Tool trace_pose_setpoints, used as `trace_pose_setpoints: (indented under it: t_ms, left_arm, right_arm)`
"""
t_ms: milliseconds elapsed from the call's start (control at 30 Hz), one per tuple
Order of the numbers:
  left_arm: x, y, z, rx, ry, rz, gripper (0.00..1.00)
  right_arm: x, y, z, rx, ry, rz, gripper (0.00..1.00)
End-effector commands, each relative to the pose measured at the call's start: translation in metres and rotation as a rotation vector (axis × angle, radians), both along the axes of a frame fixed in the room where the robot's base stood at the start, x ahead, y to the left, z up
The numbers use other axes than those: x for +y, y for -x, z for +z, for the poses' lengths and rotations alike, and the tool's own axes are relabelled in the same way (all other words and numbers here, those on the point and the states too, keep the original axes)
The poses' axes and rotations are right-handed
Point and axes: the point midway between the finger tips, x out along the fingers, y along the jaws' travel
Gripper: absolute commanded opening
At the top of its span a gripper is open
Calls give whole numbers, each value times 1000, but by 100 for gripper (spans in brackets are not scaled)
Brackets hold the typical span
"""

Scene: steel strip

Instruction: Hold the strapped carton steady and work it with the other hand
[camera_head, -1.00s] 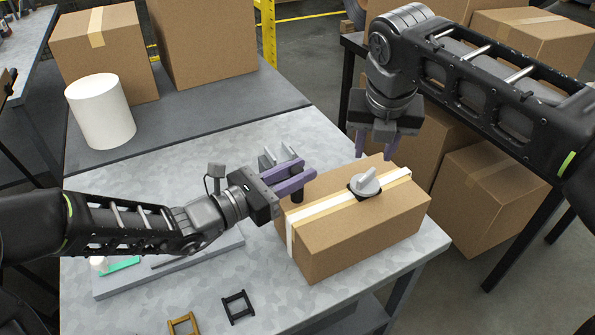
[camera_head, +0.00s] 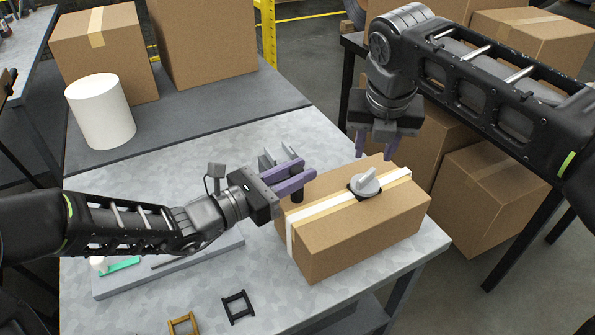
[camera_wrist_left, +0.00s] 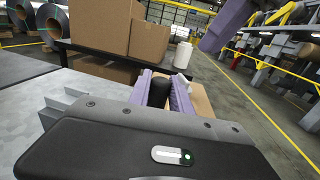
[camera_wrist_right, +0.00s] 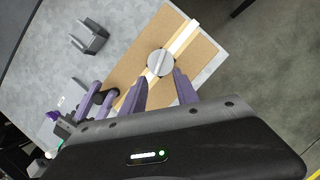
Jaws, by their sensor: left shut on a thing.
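The strapped carton (camera_head: 350,235) lies on the metal-topped table, with a white strap (camera_head: 335,205) along its top and down its side. A grey round knob with a raised grip (camera_head: 366,184) sits on top, and it also shows in the right wrist view (camera_wrist_right: 160,63). My left gripper (camera_head: 308,170) is shut on a black post (camera_head: 297,195) at the carton's left end; the post also shows between the fingers in the left wrist view (camera_wrist_left: 158,92). The post's base is hidden. My right gripper (camera_head: 376,152) is open and empty above the carton's far side, apart from the knob.
A grey bracket (camera_wrist_right: 88,38) stands on the table behind my left gripper. A black frame (camera_head: 238,307) and a yellow frame (camera_head: 184,325) lie near the front. A white cylinder (camera_head: 101,111) and boxes stand at the back left. More cartons (camera_head: 490,195) are beyond the table at right.

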Motion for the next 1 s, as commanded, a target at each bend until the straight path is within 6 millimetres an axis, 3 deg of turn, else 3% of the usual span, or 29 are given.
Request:
trace_pose_setpoints:
  t_ms: [333,633,733,833,1000]
  left_arm:
    - [0,0,-1,1,-2,0,0]
    - [0,0,-1,2,-2,0,0]
    - [0,0,-1,2,-2,0,0]
    - [0,0,-1,2,-2,0,0]
    - [0,0,-2,3,-2,1,0]
  right_arm:
    - [0,0,0,0,0,0,36]
    - [-8,-1,-2,4,-1,-18,13]
    - [-31,-3,-3,7,-6,-68,4]
    - [-75,2,-7,20,-23,-165,0]
    - [-143,39,-34,93,-256,-499,0]
